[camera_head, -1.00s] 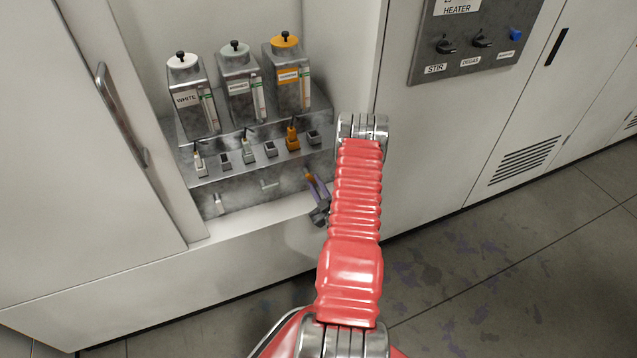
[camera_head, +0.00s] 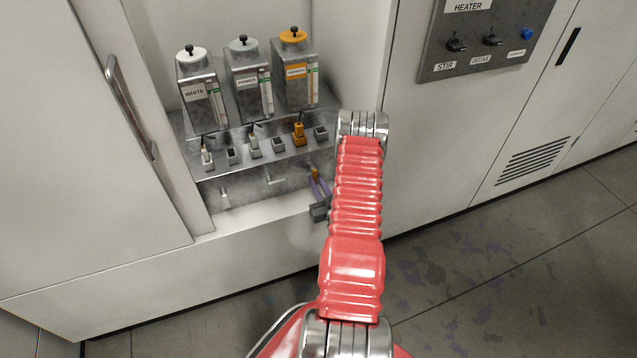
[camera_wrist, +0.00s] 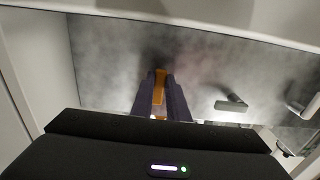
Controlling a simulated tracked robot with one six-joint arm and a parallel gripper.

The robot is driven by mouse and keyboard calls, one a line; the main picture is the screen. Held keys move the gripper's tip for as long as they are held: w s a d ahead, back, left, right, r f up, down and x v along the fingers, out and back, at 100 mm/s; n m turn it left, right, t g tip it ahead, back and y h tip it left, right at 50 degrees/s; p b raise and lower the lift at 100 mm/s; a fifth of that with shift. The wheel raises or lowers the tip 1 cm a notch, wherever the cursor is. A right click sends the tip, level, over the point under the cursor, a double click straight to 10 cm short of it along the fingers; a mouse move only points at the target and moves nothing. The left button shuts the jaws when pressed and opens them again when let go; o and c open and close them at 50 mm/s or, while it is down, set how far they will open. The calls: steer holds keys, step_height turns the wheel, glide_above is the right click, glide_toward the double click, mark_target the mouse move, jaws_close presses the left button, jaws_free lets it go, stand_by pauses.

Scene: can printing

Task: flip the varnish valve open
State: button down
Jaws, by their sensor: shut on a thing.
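The varnish valve's orange lever (camera_head: 315,174) is on the lower grey panel, below the orange-capped bottle (camera_head: 295,72). My gripper (camera_head: 320,189) is shut on it, with the purple-grey fingers on either side. In the wrist view my gripper (camera_wrist: 160,98) has the orange lever (camera_wrist: 159,85) between its fingers. The lever's base and exact angle are partly hidden by the fingers and my arm.
Two pale levers (camera_head: 224,197) (camera_head: 275,180) sit left of the orange one on the same panel. White-capped (camera_head: 199,95) and grey-capped (camera_head: 248,85) bottles stand on the shelf above. The recess's right wall (camera_head: 352,55) is close to my arm.

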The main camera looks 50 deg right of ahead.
steer(key=shift+r, duration=0.15)
steer(key=c, duration=1.7)
jaws_free()
steer(key=v, duration=1.3)
steer(key=shift+s+a, duration=0.15)
steer(key=shift+s, duration=0.2)
steer(key=shift+f, duration=0.25)
